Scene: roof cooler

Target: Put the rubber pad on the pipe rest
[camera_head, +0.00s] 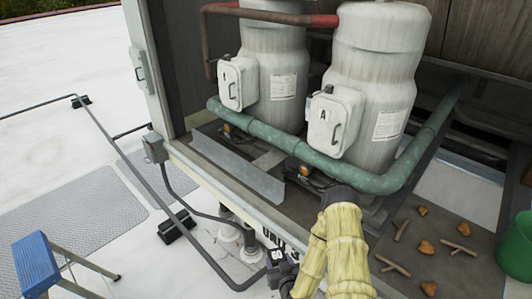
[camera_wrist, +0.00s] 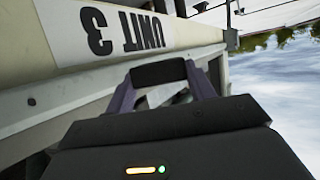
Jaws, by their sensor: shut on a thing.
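My gripper (camera_wrist: 160,80) has its two fingers shut on a black block-shaped pad, the rubber pad (camera_wrist: 158,73), in the wrist view. The pad lies across between the fingertips, close to the frame edge marked UNIT 3 (camera_wrist: 110,28). In the head view my yellow-sleeved arm reaches down past the unit's front edge. The dark wrist (camera_head: 279,265) shows at the bottom, but fingertips and pad cannot be made out there. Black blocks under the grey pipe look like pipe rests: one (camera_head: 178,227) left of my wrist, another (camera_head: 82,101) far back left.
The grey pipe (camera_head: 150,187) runs along the white roof and bends near my wrist. A blue step stool (camera_head: 36,262) stands bottom left. A green bucket (camera_head: 517,250) and scattered debris (camera_head: 426,247) lie right. White tanks (camera_head: 370,80) and a green pipe (camera_head: 300,150) fill the unit.

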